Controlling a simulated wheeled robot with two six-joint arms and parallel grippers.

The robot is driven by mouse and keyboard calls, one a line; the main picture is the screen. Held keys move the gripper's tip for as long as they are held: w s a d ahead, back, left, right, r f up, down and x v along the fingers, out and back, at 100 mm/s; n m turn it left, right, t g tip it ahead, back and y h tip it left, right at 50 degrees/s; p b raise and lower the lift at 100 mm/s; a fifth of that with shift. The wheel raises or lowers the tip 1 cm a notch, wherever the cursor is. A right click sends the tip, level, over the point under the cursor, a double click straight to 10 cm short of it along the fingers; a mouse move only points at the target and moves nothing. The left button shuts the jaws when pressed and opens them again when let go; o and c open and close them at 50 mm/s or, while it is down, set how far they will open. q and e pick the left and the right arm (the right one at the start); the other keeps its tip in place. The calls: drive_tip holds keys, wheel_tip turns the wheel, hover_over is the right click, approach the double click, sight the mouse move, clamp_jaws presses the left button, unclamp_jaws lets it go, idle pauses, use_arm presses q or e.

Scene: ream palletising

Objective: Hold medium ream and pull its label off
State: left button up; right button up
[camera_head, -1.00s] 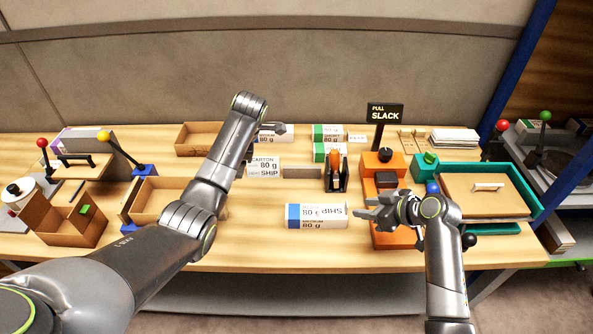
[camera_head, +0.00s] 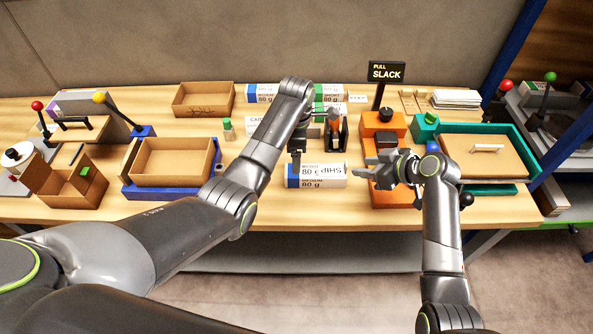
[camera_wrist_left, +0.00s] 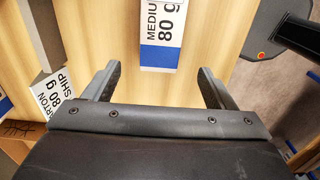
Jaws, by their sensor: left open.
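The medium ream (camera_head: 322,182) lies flat near the front edge of the workbench, white with a blue left end. A white label (camera_head: 330,171) with upside-down SHIP lettering is on its right part. My left gripper (camera_head: 296,165) is open and points down over the ream's blue end, hiding part of it. In the left wrist view the ream (camera_wrist_left: 162,30) lies ahead between the spread fingers (camera_wrist_left: 157,82), with nothing gripped. My right gripper (camera_head: 370,178) is just right of the ream's right end, fingers pointing left; its jaw opening is unclear.
An orange unit (camera_head: 385,200) with black parts stands right of the ream, under my right gripper. A PULL SLACK sign (camera_head: 386,72) stands behind it. A carton tray on a blue base (camera_head: 170,190) is at left. A teal tray (camera_head: 530,165) is at right. Other reams (camera_head: 262,93) lie behind.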

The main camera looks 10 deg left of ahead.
sight(315, 175)
use_arm(q)
wheel_tip(315, 175, down, 10)
drive_tip(key=shift+r, duration=0.2)
idle(0.3)
drive_tip(key=c, duration=1.2)
use_arm(e)
drive_tip(key=shift+c, duration=0.3)
use_arm(q)
drive_tip(key=shift+o, duration=0.2)
